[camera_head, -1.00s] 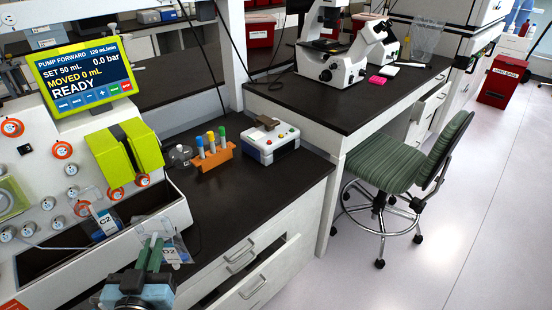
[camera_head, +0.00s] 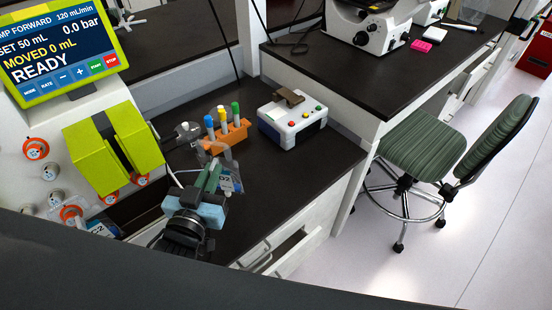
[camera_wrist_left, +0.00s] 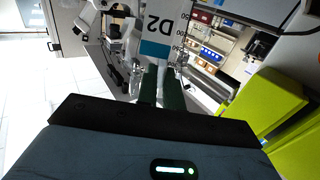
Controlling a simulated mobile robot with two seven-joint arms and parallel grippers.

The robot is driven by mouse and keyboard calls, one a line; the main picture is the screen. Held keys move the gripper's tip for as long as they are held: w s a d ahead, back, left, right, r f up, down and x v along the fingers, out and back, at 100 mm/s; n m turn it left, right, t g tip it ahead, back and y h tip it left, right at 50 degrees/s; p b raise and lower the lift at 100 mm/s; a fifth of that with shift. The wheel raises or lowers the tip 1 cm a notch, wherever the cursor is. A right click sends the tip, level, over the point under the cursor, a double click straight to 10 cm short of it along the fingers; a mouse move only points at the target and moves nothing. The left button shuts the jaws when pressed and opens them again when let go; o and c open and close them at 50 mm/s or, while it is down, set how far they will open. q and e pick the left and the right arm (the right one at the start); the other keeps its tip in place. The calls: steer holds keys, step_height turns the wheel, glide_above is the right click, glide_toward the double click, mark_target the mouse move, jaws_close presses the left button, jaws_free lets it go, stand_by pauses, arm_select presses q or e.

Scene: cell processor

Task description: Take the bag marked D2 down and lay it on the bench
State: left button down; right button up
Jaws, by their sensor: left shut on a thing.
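The clear bag marked D2 (camera_head: 229,182) hangs from my left gripper (camera_head: 212,172), whose green fingers are shut on it. It is over the dark bench top (camera_head: 310,165), just in front of the orange tube rack; I cannot tell its exact height. In the left wrist view the bag (camera_wrist_left: 160,28) shows its D2 label and teal band beyond the fingers (camera_wrist_left: 160,88). Another bag, marked C2 (camera_head: 100,230), is low at the left by the pump machine. My right gripper is not in view.
The orange rack (camera_head: 222,138) holds several coloured tubes. A white device with buttons (camera_head: 292,120) stands to its right. The lime-green pump block (camera_head: 112,150) is at the left. Bare bench lies right of the bag. A drawer (camera_head: 290,250) stands open below.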

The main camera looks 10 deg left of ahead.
arm_select(q)
steer(key=w+d+f+m+g+h, duration=0.25)
steer(key=d+m+g, duration=0.25)
steer(key=d, duration=0.4)
steer(key=w+d+f+m+g+h, duration=0.25)
steer(key=d+m+g, duration=0.2)
steer(key=d, duration=0.35)
steer(key=w+d+f+m+g+h, duration=0.2)
steer(key=w+d+f+m+g, duration=0.15)
steer(key=d+g, duration=0.4)
steer(key=w+a+m+y, duration=0.2)
steer(key=a+m+y, duration=0.2)
steer(key=a+m, duration=0.2)
steer(key=w+a+f+m+y, duration=0.1)
steer(key=w+a+m+y, duration=0.1)
steer(key=a+m, duration=0.4)
steer(key=shift+w+a+f+m+y+b, duration=0.15)
steer(key=shift+a+f+m+y+b, duration=0.15)
steer(key=shift+a+y, duration=0.65)
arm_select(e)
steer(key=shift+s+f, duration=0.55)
